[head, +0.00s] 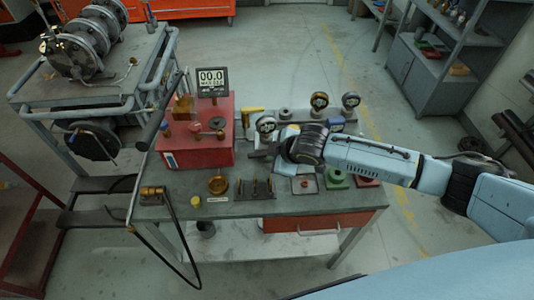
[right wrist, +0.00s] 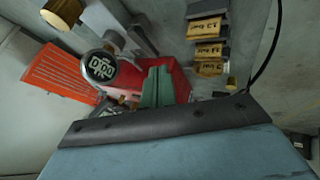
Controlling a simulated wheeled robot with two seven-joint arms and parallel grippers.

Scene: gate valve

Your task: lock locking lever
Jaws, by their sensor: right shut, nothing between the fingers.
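A yellow-handled lever (head: 251,111) shows on the valve manifold behind the workbench, just right of the red box; I cannot tell for certain that it is the locking lever, nor its lock state. My right gripper (head: 261,151) reaches in from the right over the bench, below and in front of that lever and apart from it. Its fingers are shut and empty. In the right wrist view the gripper (right wrist: 157,86) shows as two greenish fingers together, in front of something red. My left gripper is not in view.
A red box (head: 197,150) with a digital display (head: 212,82) stands on the bench (head: 240,207). Round gauges (head: 319,101) stand behind my right wrist. A hose (head: 175,235) hangs at left.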

